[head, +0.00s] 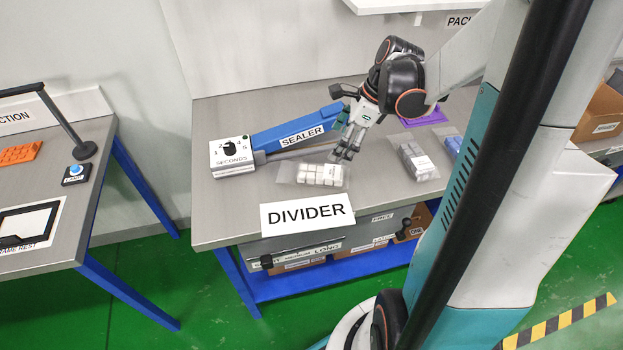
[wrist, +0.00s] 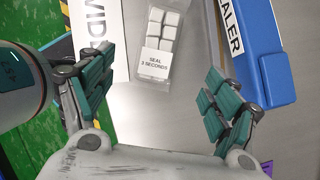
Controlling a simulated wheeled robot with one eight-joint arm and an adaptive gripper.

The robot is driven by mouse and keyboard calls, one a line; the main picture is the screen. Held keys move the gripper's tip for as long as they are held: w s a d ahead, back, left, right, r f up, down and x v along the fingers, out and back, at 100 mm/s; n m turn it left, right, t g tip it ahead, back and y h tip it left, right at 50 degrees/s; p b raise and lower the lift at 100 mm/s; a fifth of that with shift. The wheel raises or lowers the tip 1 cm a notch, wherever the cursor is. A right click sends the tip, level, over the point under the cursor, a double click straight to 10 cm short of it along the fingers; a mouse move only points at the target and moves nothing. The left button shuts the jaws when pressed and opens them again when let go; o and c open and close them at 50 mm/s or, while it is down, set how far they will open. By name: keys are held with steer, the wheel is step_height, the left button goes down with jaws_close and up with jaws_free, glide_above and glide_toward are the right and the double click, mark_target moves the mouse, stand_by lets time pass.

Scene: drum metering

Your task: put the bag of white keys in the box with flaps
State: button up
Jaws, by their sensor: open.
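The bag of white keys (head: 321,175) lies flat on the grey bench top in the head view, just behind the DIVIDER sign. In the wrist view the bag (wrist: 160,35) is at the top middle, with a label reading SEAL 3 SECONDS. My gripper (head: 346,152) is above the bench by the bag's right end. In the wrist view my gripper (wrist: 160,105) has its fingers wide apart with nothing between them. A brown cardboard box (head: 601,106) is partly in view at the far right; I cannot tell for sure whether it is the one with flaps.
The blue SEALER (head: 300,132) with its SECONDS dial (head: 231,154) stands behind the bag. A bag of grey keys (head: 418,161) and a bag of blue keys (head: 453,146) lie to the right. A purple item (head: 425,117) lies farther back.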

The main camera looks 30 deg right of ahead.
mark_target(321, 171)
steer(key=b+x, duration=0.2)
steer(key=x, duration=0.6)
steer(key=shift+a+f+b, duration=0.1)
steer(key=shift+f+b, duration=0.1)
steer(key=shift+b, duration=0.1)
steer(key=b+x, duration=0.2)
steer(key=x, duration=0.3)
steer(key=shift+b, duration=0.35)
steer(key=c, duration=1.4)
steer(key=shift+r, duration=0.15)
